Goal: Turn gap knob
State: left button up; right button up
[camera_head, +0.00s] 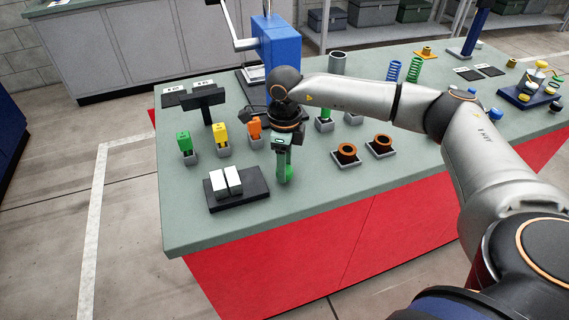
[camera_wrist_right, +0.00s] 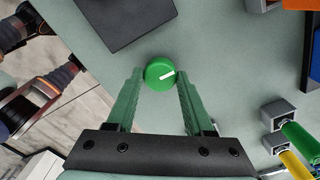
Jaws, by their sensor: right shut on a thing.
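A round green knob (camera_wrist_right: 160,73) with a white pointer line sits between my right gripper's fingertips in the wrist view. The line points right and slightly up there. My right gripper (camera_wrist_right: 160,85) is shut on the knob, one finger on each side. In the head view my right gripper (camera_head: 284,155) points down at the front part of the bench, and bright green (camera_head: 285,172) shows at its lower end. There I cannot separate knob from fingers clearly. My left gripper is not in view.
A black base with two white blocks (camera_head: 226,182) lies left of my right gripper. Green (camera_head: 184,141), yellow (camera_head: 221,134) and orange (camera_head: 255,127) pieces stand in grey holders behind it. Two copper-coloured rings (camera_head: 347,151) sit to the right. The bench (camera_head: 300,213) is clear in front.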

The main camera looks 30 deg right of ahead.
grip_shut()
jog(key=m, duration=0.4)
jog(key=shift+m, duration=0.3)
jog(key=m, duration=0.4)
dwell(0.3)
jog(key=shift+r, duration=0.1)
jog(key=o, duration=1.2)
grip_release()
jog(key=shift+c, duration=0.2)
